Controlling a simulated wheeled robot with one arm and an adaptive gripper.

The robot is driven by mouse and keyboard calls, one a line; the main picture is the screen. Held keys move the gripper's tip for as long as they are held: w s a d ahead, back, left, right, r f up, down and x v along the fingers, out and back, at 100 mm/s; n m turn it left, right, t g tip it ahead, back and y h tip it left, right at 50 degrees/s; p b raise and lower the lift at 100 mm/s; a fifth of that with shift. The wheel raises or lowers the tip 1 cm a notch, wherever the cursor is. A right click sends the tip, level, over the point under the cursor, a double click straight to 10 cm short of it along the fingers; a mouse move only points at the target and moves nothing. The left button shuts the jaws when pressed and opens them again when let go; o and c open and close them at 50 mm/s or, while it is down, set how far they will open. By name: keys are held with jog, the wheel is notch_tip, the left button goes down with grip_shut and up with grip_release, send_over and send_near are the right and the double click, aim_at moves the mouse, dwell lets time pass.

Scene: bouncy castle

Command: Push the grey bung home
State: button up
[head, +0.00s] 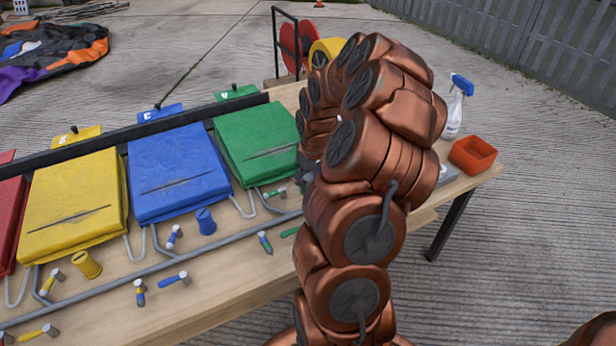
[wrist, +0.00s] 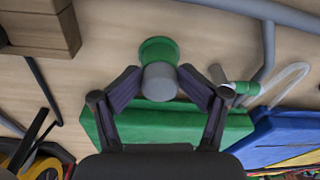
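The grey bung (wrist: 160,84) shows in the wrist view as a short, smooth grey cylinder. It stands against a round green piece (wrist: 158,49) that is wider than it; how deep it sits there I cannot tell. My gripper (wrist: 160,71) has its two dark fingers apart, one on each side of the bung, with what looks like a narrow gap on each side. In the head view my copper-coloured arm hides the bung, the green piece and most of my gripper.
The wooden table (head: 232,278) holds green (head: 262,138), blue (head: 178,172) and yellow (head: 75,195) padded panels behind a grey rail (head: 140,270). Blue (head: 206,221) and yellow (head: 87,264) cups and several small hammers lie nearby. An orange tray (head: 472,155) and spray bottle (head: 456,108) stand right.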

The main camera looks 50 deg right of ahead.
jog(key=o, duration=0.4)
jog(key=shift+s, duration=0.15)
jog(key=shift+r, duration=0.15)
jog(key=shift+r, duration=0.25)
jog(key=r, duration=0.3)
jog(key=s+r, duration=0.1)
jog(key=r, duration=0.7)
jog(key=shift+s+r, duration=0.15)
jog(key=shift+r, duration=0.05)
